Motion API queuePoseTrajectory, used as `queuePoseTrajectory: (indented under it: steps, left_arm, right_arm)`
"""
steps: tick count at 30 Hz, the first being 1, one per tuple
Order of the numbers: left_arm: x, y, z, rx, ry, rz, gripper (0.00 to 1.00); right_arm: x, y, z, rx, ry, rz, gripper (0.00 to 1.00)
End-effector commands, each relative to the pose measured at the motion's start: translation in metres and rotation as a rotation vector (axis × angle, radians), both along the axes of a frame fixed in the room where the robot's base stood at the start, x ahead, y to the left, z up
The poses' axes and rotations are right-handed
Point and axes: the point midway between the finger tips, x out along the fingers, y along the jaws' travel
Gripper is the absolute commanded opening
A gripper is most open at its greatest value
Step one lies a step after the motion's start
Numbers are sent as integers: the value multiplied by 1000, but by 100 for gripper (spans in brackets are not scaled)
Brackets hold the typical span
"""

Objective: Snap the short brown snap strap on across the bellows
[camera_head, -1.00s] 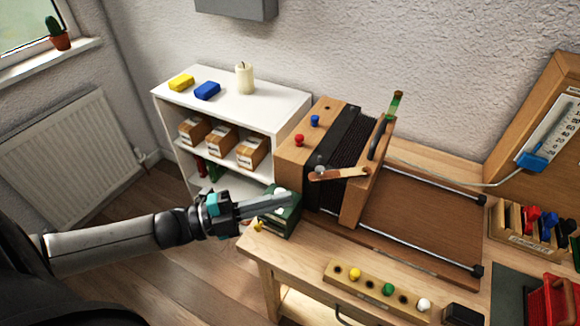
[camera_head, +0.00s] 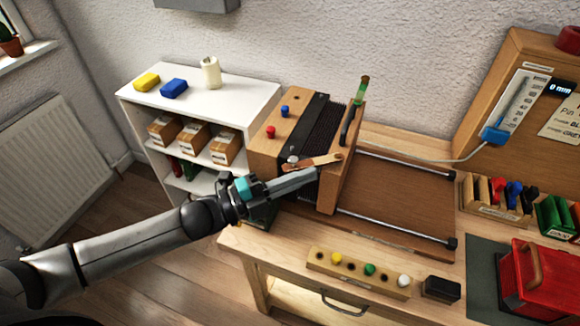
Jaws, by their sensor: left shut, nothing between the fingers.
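The short brown strap (camera_head: 320,161) lies across the front of the black bellows (camera_head: 322,128). Its left end is by a round pale stud (camera_head: 293,160) on the wooden end block (camera_head: 262,150), and its right end reaches the upright wooden board (camera_head: 342,178). Whether either end is snapped down is too small to tell. My left gripper (camera_head: 315,173) is shut and empty, its fingertips just below and in front of the strap's middle. I cannot tell whether they touch it. The fingers hide part of the bellows' lower front. My right gripper is out of view.
Metal rails (camera_head: 395,228) run right from the board over the bench. A peg rack (camera_head: 358,272) and a black block (camera_head: 441,288) lie at the bench front. A white shelf (camera_head: 235,98) stands behind left. A red box (camera_head: 540,282) is at right.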

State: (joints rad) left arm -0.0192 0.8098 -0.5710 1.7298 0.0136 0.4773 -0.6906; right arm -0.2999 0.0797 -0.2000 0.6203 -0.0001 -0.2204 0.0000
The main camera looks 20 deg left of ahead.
Motion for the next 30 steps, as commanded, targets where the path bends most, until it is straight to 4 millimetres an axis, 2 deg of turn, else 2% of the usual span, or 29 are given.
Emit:
queuePoseTrajectory:
  steps: [1,4,10,25,30]
  left_arm:
    - [6,-5,2,-1,-2,0,0]
    - [12,14,-6,5,1,2,0]
    - [19,28,-10,2,1,1,0]
    - [21,33,-10,0,0,-2,0]
    - [19,43,-12,4,0,-19,0]
  right_arm:
    - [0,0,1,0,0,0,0]
    - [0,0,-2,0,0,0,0]
    - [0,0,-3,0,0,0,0]
    - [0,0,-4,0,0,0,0]
    - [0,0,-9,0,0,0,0]
